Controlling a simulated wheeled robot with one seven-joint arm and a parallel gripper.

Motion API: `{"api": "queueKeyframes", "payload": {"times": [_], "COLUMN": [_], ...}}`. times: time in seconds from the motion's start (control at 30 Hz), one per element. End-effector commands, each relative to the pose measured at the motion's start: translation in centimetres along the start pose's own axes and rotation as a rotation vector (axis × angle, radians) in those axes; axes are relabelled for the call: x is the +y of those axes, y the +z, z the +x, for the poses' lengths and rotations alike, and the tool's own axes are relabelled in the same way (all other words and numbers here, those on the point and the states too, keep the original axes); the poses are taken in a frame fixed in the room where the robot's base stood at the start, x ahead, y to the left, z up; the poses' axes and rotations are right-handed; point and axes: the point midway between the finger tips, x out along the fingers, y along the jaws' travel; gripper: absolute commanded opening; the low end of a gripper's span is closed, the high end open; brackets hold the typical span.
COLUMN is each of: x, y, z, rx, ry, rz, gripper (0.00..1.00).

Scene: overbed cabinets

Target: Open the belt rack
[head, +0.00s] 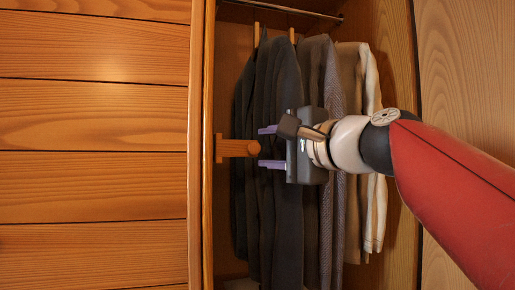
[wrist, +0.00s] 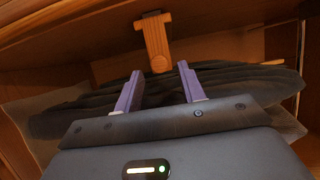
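The part that looks like the belt rack is a wooden peg (head: 238,148) with a rounded end, on a flat mount at the closet's left side. In the wrist view the wooden peg (wrist: 157,42) is at top centre, its rounded end toward me. My gripper (head: 264,147) is open, with one purple finger above the peg's line and one below. The peg's rounded end is level with the gap at the fingertips. In the wrist view my gripper (wrist: 160,70) has a finger on each side of the rounded end, with no visible contact.
Dark and beige clothes (head: 285,160) hang from a metal rod (head: 285,8) right behind my gripper. A slatted wooden front (head: 95,150) fills the left. A plain wooden panel (head: 465,60) stands at the right. Free room between gripper and clothes looks small.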

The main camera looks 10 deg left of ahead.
Motion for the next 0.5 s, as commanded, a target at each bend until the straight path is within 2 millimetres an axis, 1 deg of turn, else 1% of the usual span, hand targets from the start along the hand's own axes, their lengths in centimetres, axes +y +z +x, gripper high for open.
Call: {"api": "queueKeyframes", "payload": {"times": [0.03, 0.1, 0.23, 0.33, 0.5], "x": [-0.1, -0.1, -0.1, -0.1, 0.1], "y": [0.0, 0.0, 0.0, 0.0, -0.1], "z": [1.0, 2.1, 3.8, 4.5, 4.9], "rx": [-0.003, -0.002, -0.002, 0.000, 0.002], "ry": [0.003, 0.003, 0.003, 0.002, 0.002], "rz": [0.001, 0.000, -0.001, -0.002, -0.003], "gripper": [0.40, 0.40, 0.40, 0.40, 0.40]}}
